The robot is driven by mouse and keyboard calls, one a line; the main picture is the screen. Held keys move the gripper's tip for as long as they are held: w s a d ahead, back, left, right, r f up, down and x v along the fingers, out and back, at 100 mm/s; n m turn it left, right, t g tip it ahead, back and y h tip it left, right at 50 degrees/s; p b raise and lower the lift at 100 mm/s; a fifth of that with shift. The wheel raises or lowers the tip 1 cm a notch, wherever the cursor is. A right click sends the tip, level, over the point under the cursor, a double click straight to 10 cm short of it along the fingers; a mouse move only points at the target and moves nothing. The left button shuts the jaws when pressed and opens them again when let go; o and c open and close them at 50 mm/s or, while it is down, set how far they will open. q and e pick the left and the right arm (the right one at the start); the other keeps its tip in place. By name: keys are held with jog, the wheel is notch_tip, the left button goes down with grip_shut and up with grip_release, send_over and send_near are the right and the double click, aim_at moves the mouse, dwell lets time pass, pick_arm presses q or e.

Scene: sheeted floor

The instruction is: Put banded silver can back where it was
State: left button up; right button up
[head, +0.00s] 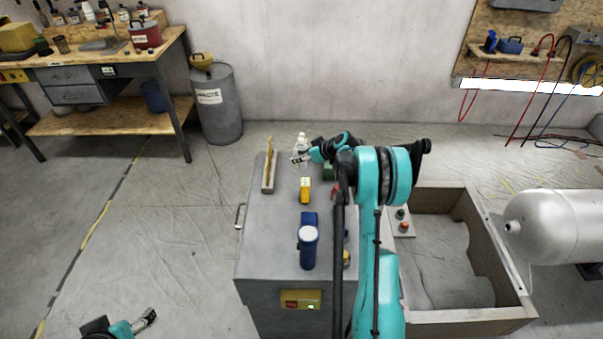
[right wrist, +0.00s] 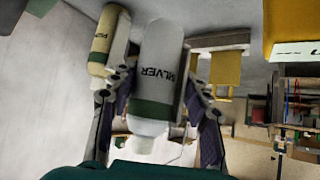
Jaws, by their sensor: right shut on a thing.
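The silver can (right wrist: 158,65), pale with a dark green band and lettering, is between the fingers of my right gripper (right wrist: 158,118) in the right wrist view. It looks upside down in that picture. My right gripper (head: 303,156) is over the far part of the grey cabinet (head: 262,235) in the head view, shut on the can. A pale can-like shape (head: 302,139) shows there, partly hidden by the gripper.
On the cabinet top are a wooden-handled brush (head: 268,172), a yellow item (head: 305,190) and a blue item with a pale round top (head: 308,240). A wooden crate (head: 465,318) stands at right, and a silver tank (head: 550,225) beyond it. Floor is open at left.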

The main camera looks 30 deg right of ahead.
aim_at(305, 167)
notch_tip(305, 167, down, 6)
jog(key=shift+f+b, duration=0.15)
jog(key=shift+b, duration=0.9)
jog(key=o, duration=0.7)
